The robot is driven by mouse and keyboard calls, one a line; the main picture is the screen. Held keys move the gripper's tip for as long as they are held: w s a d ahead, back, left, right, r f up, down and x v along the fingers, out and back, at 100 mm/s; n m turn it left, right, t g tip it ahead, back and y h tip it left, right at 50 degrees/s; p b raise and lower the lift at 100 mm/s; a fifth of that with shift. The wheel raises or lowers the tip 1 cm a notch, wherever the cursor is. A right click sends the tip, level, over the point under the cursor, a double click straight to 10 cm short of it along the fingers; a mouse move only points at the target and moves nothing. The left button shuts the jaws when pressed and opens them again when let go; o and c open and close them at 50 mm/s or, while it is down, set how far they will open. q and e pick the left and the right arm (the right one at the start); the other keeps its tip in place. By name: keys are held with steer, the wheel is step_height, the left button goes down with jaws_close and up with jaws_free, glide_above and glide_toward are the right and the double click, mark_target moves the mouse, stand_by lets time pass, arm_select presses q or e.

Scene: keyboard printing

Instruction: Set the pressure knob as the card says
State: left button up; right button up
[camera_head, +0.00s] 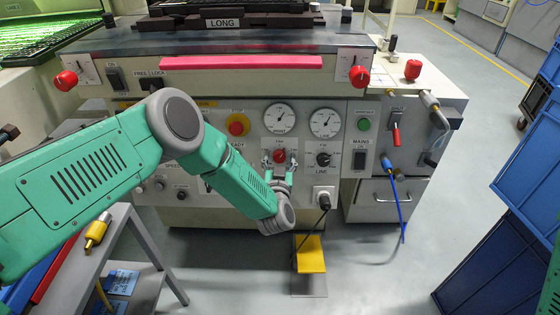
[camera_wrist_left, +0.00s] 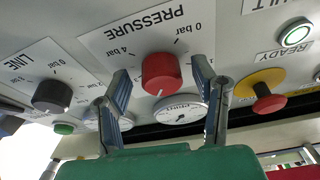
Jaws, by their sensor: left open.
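The red pressure knob (camera_head: 279,156) sits on a white plate on the machine's front panel, below a round gauge (camera_head: 279,117). In the left wrist view the knob (camera_wrist_left: 161,72) shows on its upside-down PRESSURE plate (camera_wrist_left: 112,38), marked 0 bar and 4 bar, with a pale pointer line on its face. My left gripper (camera_head: 280,168) is open at the knob. In the left wrist view its fingers (camera_wrist_left: 162,80) stand on either side of the knob, with gaps showing. A plate reading LONG (camera_head: 222,22) is on top of the machine. My right gripper is not in view.
The black LINE knob (camera_head: 322,159) is close on the right, with a second gauge (camera_head: 326,122) above it. A red stop button (camera_head: 238,125) is to the left. Blue crates (camera_head: 500,240) stand at right.

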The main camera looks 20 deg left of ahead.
arm_select(q)
steer(key=shift+a, duration=0.1)
steer(key=c, duration=1.1)
steer(key=shift+n, duration=0.4)
steer(key=n+y, duration=0.1)
steer(key=n, duration=0.3)
steer(key=n+g+y, duration=0.1)
steer(key=n+y, duration=0.1)
steer(key=n, duration=0.2)
steer(key=shift+d, duration=0.2)
steer(key=n+g, duration=0.1)
steer(key=n, duration=0.2)
steer(key=n+g+y, duration=0.1)
steer(key=n, duration=0.3)
steer(key=shift+g+p, duration=0.3)
steer(key=shift+p, duration=0.1)
steer(key=shift+f, duration=0.1)
